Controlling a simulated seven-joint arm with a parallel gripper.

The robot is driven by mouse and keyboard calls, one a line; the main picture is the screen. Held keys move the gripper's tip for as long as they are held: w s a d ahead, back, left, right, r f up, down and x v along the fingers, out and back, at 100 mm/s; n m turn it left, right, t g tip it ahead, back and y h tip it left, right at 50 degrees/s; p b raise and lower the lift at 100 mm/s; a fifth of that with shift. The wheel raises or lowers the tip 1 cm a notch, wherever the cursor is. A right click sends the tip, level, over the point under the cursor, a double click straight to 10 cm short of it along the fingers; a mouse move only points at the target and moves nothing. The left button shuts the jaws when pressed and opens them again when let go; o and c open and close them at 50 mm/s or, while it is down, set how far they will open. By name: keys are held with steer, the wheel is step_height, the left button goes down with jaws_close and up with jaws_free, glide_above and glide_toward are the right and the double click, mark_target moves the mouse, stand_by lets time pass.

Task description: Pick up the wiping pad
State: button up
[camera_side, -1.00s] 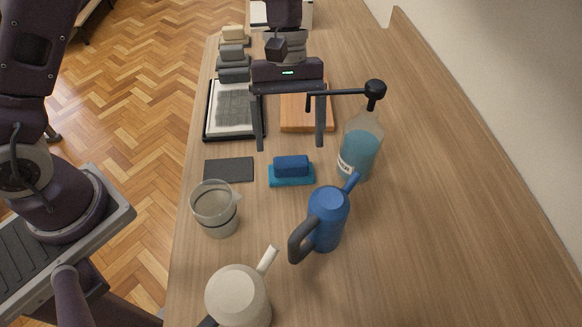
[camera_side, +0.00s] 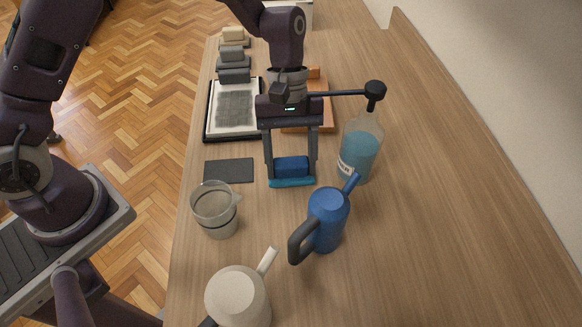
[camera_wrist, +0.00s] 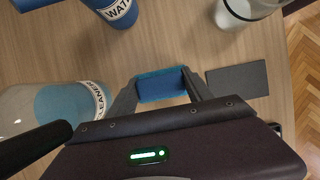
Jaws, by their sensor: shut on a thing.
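The wiping pad (camera_side: 291,183) is a light blue pad with a darker blue block-shaped handle on top. It is at the middle of the table in the side view, and it shows between the fingers in the wrist view (camera_wrist: 162,86). My gripper (camera_side: 291,172) is around it from above, one finger at each side, shut on it. The pad appears level and at or very near the table surface; I cannot tell whether it is clear of the table.
A spray bottle of cleaner (camera_side: 360,150) stands close on the right. A blue watering can (camera_side: 328,217) and a glass jug (camera_side: 214,208) stand in front. A dark flat mat (camera_side: 228,170) lies left. An orange board (camera_side: 322,110) and a framed tray (camera_side: 208,125) lie behind.

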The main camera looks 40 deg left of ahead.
mark_target(292, 167)
steer(key=shift+r, duration=0.1)
steer(key=shift+r, duration=0.4)
step_height(292, 167, up, 2)
steer(key=shift+r, duration=0.25)
steer(key=s+a, duration=1.2)
steer(key=shift+s+a, duration=0.4)
steer(key=o, duration=0.9)
steer(key=c, duration=0.6)
steer(key=w+a+r, duration=0.1)
steer(key=w+a, duration=0.3)
steer(key=w, duration=0.3)
steer(key=w+a+r, duration=0.1)
steer(key=w+a, duration=0.4)
steer(key=w, duration=0.3)
steer(key=w+a+r, duration=0.1)
steer(key=w+a, duration=0.3)
steer(key=w, duration=0.3)
steer(key=shift+w+a, duration=0.2)
steer(key=shift+w, duration=0.2)
steer(key=shift+f, duration=0.5)
